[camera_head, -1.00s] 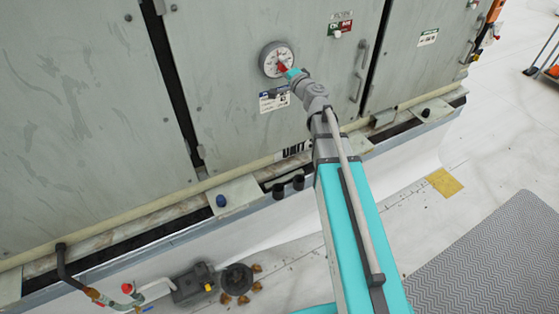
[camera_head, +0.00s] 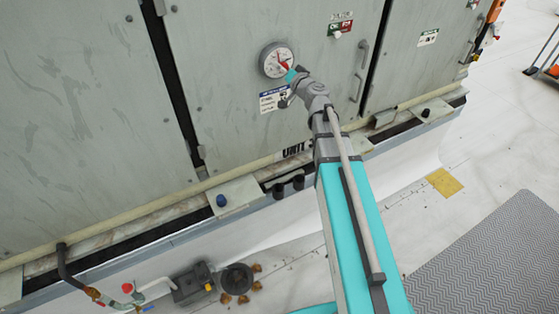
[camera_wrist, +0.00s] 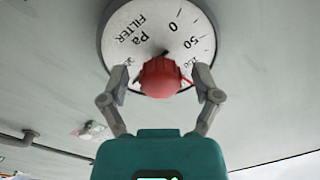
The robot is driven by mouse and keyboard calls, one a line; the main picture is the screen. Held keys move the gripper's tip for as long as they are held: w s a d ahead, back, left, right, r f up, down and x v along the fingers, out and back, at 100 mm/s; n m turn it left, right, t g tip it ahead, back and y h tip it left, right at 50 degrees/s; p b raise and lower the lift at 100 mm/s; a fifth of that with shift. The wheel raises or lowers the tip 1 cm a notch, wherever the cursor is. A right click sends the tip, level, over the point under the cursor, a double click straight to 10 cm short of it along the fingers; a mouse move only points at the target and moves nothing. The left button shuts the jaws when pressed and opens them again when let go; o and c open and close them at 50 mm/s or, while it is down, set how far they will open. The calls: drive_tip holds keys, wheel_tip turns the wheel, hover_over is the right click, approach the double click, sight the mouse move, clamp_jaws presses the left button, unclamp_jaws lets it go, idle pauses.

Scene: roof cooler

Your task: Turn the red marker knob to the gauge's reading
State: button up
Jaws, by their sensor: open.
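The round white gauge (camera_head: 277,60) is on the grey cabinet door. Its dial (camera_wrist: 150,35) fills the top of the wrist view, with "Pa FILTER", 0 and 50 legible and other numbers partly covered. The red marker knob (camera_wrist: 160,78) is at the dial's centre, near the lower rim in the wrist view; in the head view a red part (camera_head: 283,65) shows on the dial. My gripper (camera_wrist: 159,73) is open, with one finger on each side of the knob and gaps visible. I cannot make out the needle's reading clearly.
A label (camera_head: 273,98) is below the gauge. Pipes and a pump (camera_head: 192,283) lie at lower left. The door around the gauge is mostly flat.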

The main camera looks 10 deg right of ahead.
drive_tip(key=n, duration=0.5)
drive_tip(key=shift+s+n, duration=0.1)
drive_tip(key=shift+n, duration=0.2)
drive_tip(key=v, duration=1.3)
drive_tip(key=s+a+f+g+b, duration=0.2)
drive_tip(key=a+f+g+b, duration=0.1)
drive_tip(key=f, duration=0.4)
drive_tip(key=s+a+f+n+g+b, duration=0.1)
drive_tip(key=s+a+f+g+b, duration=0.2)
drive_tip(key=f, duration=0.5)
drive_tip(key=s+a+f+g+b, duration=0.2)
drive_tip(key=a+f+g+b, duration=0.1)
drive_tip(key=f, duration=0.4)
drive_tip(key=shift+s+a+f+n+g+y+b, duration=0.25)
drive_tip(key=shift+f+n+g+y+b, duration=0.15)
drive_tip(key=shift+g+b, duration=0.35)
